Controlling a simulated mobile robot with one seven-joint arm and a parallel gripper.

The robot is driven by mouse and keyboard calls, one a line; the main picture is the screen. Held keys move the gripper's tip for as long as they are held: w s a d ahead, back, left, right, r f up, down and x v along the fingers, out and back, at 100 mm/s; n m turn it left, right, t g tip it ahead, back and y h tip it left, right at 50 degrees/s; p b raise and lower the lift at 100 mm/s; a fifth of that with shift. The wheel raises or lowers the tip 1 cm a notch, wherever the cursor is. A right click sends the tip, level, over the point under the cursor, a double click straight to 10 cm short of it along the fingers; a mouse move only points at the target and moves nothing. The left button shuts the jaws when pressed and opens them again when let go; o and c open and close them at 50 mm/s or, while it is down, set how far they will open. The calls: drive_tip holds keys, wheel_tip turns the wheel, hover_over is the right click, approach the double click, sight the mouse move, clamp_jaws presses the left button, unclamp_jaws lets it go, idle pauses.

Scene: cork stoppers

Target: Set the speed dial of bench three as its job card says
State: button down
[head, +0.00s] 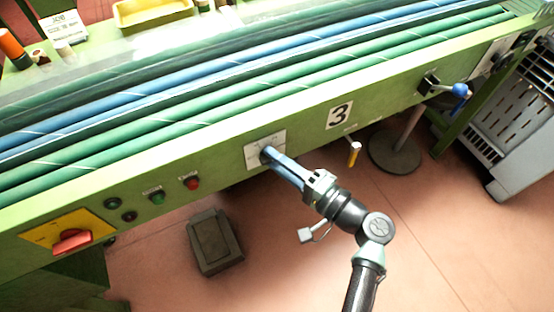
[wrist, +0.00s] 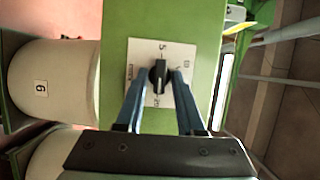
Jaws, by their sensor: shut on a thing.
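The speed dial is a black knob (wrist: 158,74) on a white scale plate (wrist: 165,53), set in the green front rail of the bench marked 3. In the wrist view, the knob stands between my two blue fingers, and my gripper (wrist: 159,76) is shut on it. A 5 shows at the plate's top and a 20 near its bottom; other marks are hard to read. In the head view, my gripper (head: 269,155) reaches the plate (head: 252,153), and the fingers hide the knob. A white card (head: 62,24) stands at the upper left, its text too small to read.
Green and red buttons (head: 191,183) and a red switch on a yellow plate (head: 71,240) are left along the rail. A blue-knobbed lever (head: 460,90) and a yellow-tipped handle (head: 355,153) are to the right. A dark pedal (head: 214,243) lies on the floor.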

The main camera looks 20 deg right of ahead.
idle(0.4)
drive_tip(key=c, duration=0.8)
unclamp_jaws()
drive_tip(key=shift+c, duration=0.2)
drive_tip(key=v, duration=1.3)
drive_tip(key=shift+m, duration=0.3)
